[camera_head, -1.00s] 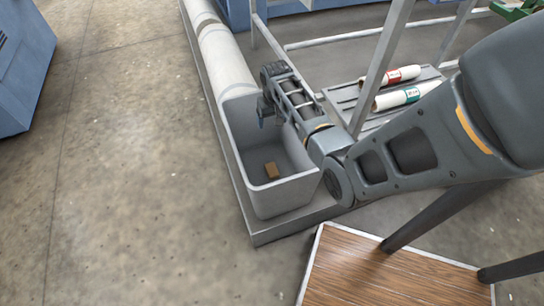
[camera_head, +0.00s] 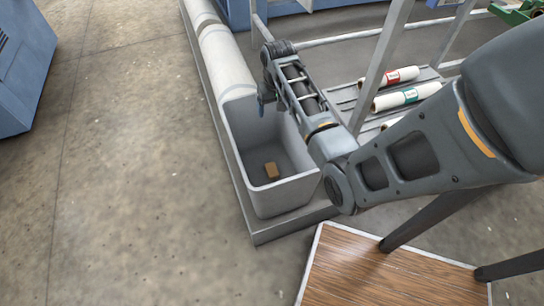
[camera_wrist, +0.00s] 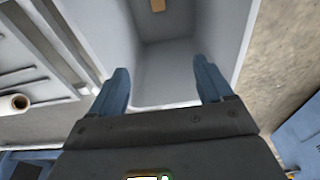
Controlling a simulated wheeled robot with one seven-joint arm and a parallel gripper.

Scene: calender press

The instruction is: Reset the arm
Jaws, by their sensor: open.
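My gripper (camera_wrist: 162,92) is open and empty in the wrist view, its two blue fingers spread apart. In the head view my gripper (camera_head: 262,105) hangs over the far end of a grey bin (camera_head: 283,196). The bin is open at the top and also fills the middle of the wrist view (camera_wrist: 178,68). A small brown block (camera_head: 271,170) lies on the bin floor, and it shows at the top of the wrist view (camera_wrist: 158,5). The block is well apart from my fingers.
A long white roll (camera_head: 222,55) lies behind the bin. Wrapped rolls with red (camera_head: 396,77) and green (camera_head: 408,96) labels lie on a grey rack to the right, near a metal frame post (camera_head: 380,70). A wooden board (camera_head: 385,275) is in front. The concrete floor at left is clear.

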